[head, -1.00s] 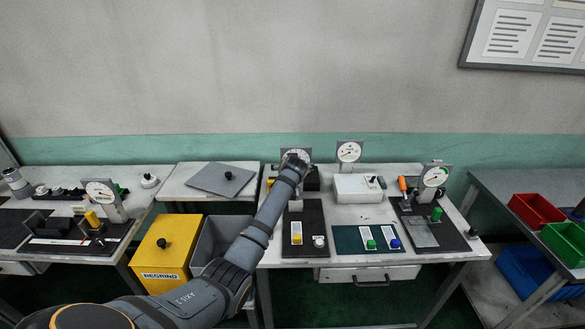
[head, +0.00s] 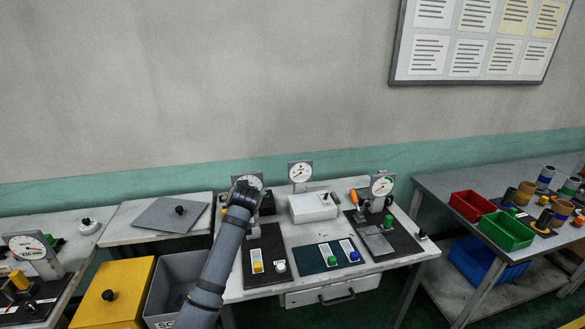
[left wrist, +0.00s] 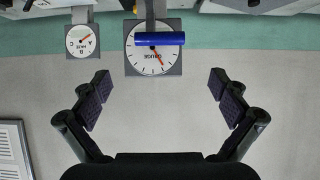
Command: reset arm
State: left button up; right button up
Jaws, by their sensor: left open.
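My left arm reaches up over the left side of the middle bench in the head view. Its gripper (head: 241,194) is in front of a dial gauge (head: 248,181), which it partly hides. In the left wrist view the gripper (left wrist: 160,97) is open, with its two fingers wide apart and nothing between them. That view is upside down and shows the gauge dial (left wrist: 153,47) with a blue bar (left wrist: 160,39) across it. A smaller dial (left wrist: 80,41) stands beside it. My right gripper is not in view.
The middle bench (head: 300,237) holds a white box (head: 312,207), black plates with buttons, and another dial (head: 382,185). A yellow bin (head: 113,292) and a grey bin (head: 178,285) stand at its left. Red (head: 472,206) and green (head: 507,231) trays lie on the right bench.

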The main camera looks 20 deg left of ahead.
pick_arm(q)
jog(key=s+d+f+m+g+h, duration=0.1)
jog(key=s+d+f+m, duration=0.15)
jog(key=s+f, duration=0.45)
jog(key=s+d+f+m+g+h, duration=0.1)
jog(key=s+d+f+g, duration=0.1)
jog(key=s+d+f, duration=0.35)
jog(key=s+d+f+m+g+h, duration=0.2)
jog(key=s+f, duration=0.2)
jog(key=s, duration=0.8)
jog(key=s+d+f+m+g+h, duration=0.1)
jog(key=s+d+f+m+g, duration=0.15)
jog(key=s, duration=0.85)
notch_tip(320, 180, down, 26)
jog(key=s+a+n, duration=0.1)
jog(key=s+a, duration=0.1)
jog(key=s+a+f+g+b, duration=0.1)
jog(key=s+f, duration=1.8)
jog(key=shift+a+b, duration=0.2)
jog(key=shift+b, duration=0.2)
